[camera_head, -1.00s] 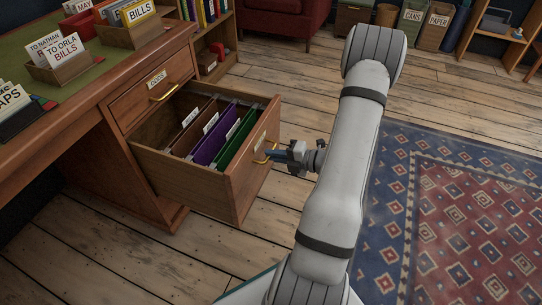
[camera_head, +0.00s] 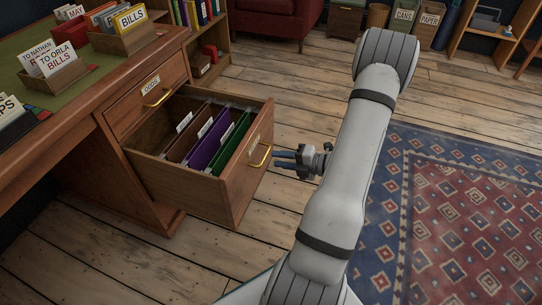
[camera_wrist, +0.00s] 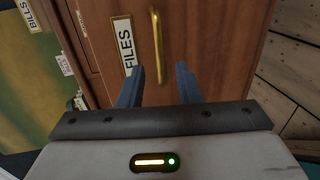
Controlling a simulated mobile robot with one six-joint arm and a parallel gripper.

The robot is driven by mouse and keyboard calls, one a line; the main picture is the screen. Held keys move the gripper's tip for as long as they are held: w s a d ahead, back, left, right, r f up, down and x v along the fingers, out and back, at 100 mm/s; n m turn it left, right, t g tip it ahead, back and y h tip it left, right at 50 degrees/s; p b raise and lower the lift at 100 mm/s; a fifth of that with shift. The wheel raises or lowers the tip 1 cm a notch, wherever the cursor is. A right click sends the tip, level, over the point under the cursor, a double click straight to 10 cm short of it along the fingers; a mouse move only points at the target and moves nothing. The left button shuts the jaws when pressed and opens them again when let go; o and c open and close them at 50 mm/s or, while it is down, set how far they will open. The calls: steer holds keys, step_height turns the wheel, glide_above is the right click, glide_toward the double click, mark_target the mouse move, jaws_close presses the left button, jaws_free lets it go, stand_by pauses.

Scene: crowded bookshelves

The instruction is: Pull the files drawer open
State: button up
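The files drawer (camera_head: 200,184) is the lower drawer of the wooden desk and stands pulled far out. Brown, purple and green hanging folders (camera_head: 207,140) show inside it. Its front carries a FILES label (camera_wrist: 123,45) and a brass handle (camera_head: 259,156), which also shows upright in the wrist view (camera_wrist: 157,48). My gripper (camera_head: 284,160) is just right of the handle and apart from it. In the wrist view its two blue fingers (camera_wrist: 158,84) are spread with nothing between them, in front of the drawer face.
A closed upper drawer (camera_head: 148,97) sits above the files drawer. The desktop (camera_head: 98,62) holds several card boxes. A patterned rug (camera_head: 450,220) lies at the right, with bare wood floor around the drawer.

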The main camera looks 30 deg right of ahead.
steer(key=shift+p+v, duration=0.3)
steer(key=shift+v, duration=1.4)
steer(key=w+d+r+m+g+h+p, duration=0.15)
steer(key=w+r+m+h+p, duration=0.55)
steer(key=r, duration=0.8)
steer(key=w+a+r+m+g+h+p, duration=0.1)
steer(key=a+r+m+h+p, duration=0.15)
steer(key=r+p, duration=0.5)
steer(key=w+a+r+m+g+h+p, duration=0.1)
steer(key=r+m+h+p, duration=0.3)
steer(key=r, duration=0.7)
steer(key=s+a+r+m+g+y+p, duration=0.4)
steer(key=s+a+r+m+p, duration=0.8)
steer(key=s+a+r, duration=0.7)
steer(key=shift+s+a+r+g+p, duration=0.25)
steer(key=shift+a+r+g+p, duration=0.3)
steer(key=shift+a+g+p, duration=0.35)
